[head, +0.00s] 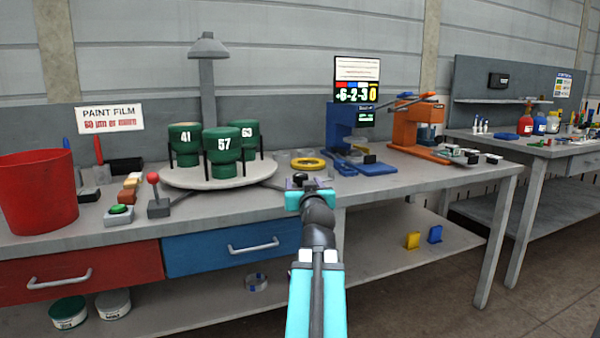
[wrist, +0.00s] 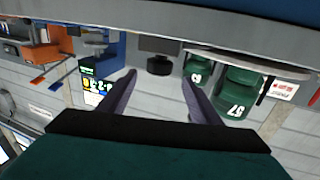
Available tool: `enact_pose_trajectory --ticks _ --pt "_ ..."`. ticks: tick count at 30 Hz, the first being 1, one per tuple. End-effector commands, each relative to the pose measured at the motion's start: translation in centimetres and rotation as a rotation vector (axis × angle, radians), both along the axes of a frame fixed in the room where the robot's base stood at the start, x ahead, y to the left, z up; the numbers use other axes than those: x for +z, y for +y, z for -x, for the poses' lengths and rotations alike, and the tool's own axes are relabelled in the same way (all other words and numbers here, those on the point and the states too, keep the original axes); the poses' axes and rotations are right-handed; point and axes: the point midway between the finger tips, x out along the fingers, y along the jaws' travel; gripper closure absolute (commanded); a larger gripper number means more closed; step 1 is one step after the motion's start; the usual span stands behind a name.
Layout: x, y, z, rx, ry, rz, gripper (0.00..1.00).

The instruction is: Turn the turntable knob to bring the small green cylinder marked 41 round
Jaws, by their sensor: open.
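The round turntable (head: 215,180) stands on the bench, left of centre in the head view. It carries three green cylinders: the one marked 41 (head: 184,150) at the left, 57 (head: 222,158) in front and 63 (head: 247,130) behind right. The black knob (head: 300,178) is at the bench's front, right of the turntable. My gripper (head: 309,188) is at the knob. In the upside-down wrist view the knob (wrist: 160,66) appears between the two open fingers (wrist: 162,92), apart from both. Cylinders 63 (wrist: 196,70) and 57 (wrist: 238,97) also show there; 41 cannot be made out.
A yellow ring (head: 308,164), a blue press (head: 345,135) and an orange press (head: 415,130) stand right of the turntable. A red-knobbed lever (head: 155,195), a green button (head: 119,212) and a red bin (head: 37,195) stand left. A lamp post (head: 207,90) rises behind.

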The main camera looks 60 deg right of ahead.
Motion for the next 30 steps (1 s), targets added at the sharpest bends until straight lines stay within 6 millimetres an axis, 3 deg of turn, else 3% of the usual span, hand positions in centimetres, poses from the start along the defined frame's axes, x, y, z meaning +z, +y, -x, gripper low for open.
enact_pose_trajectory --ticks 30 --pt "0.4 -1.1 -1.2 0.01 -0.002 0.002 0.42"
